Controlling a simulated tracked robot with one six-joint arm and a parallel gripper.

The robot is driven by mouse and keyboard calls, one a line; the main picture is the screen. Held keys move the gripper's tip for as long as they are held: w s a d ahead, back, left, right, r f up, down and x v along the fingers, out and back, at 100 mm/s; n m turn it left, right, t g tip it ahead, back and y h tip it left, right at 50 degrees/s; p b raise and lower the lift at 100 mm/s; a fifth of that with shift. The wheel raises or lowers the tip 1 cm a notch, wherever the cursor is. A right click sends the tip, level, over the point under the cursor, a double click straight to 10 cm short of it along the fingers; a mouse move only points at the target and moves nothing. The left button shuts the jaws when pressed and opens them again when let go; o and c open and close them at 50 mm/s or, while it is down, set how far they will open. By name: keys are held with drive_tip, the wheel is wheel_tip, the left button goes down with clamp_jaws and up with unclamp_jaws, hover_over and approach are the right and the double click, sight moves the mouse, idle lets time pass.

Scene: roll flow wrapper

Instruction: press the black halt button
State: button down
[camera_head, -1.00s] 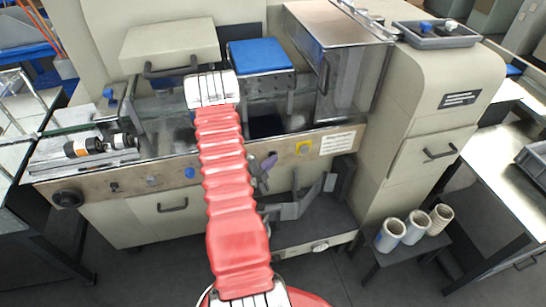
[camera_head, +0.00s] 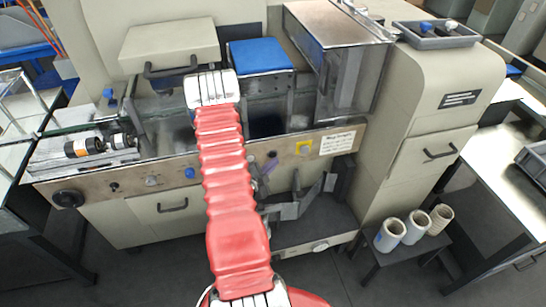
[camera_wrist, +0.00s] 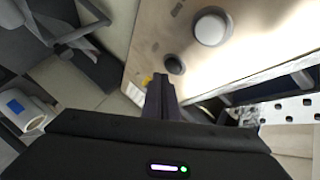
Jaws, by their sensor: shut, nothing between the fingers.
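The black button (camera_wrist: 174,64) shows in the wrist view as a small dark round cap on the tan panel, just beyond and slightly right of my fingertips. My gripper (camera_wrist: 160,82) is shut and empty, with its two dark fingers together and pointing at the panel. A small gap seems to lie between the fingertips and the button; I cannot tell its depth. In the head view my gripper (camera_head: 270,160) is partly hidden behind my red arm, in front of the control panel (camera_head: 230,166). I cannot make out the black button there.
A larger pale round knob (camera_wrist: 210,27) stands beyond the button. A yellow square (camera_head: 304,148) and a white label (camera_head: 337,143) are right of my gripper on the panel. A blue button (camera_head: 190,173) is to the left. Grey metal brackets (camera_head: 300,200) jut out below.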

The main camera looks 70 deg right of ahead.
drive_tip(key=shift+s+a, duration=0.45)
drive_tip(key=shift+a, duration=0.25)
drive_tip(key=shift+s+a, duration=0.4)
drive_tip(key=shift+a, duration=0.35)
drive_tip(key=shift+s+a, duration=0.45)
drive_tip(key=shift+a, duration=0.25)
drive_tip(key=shift+w, duration=0.1)
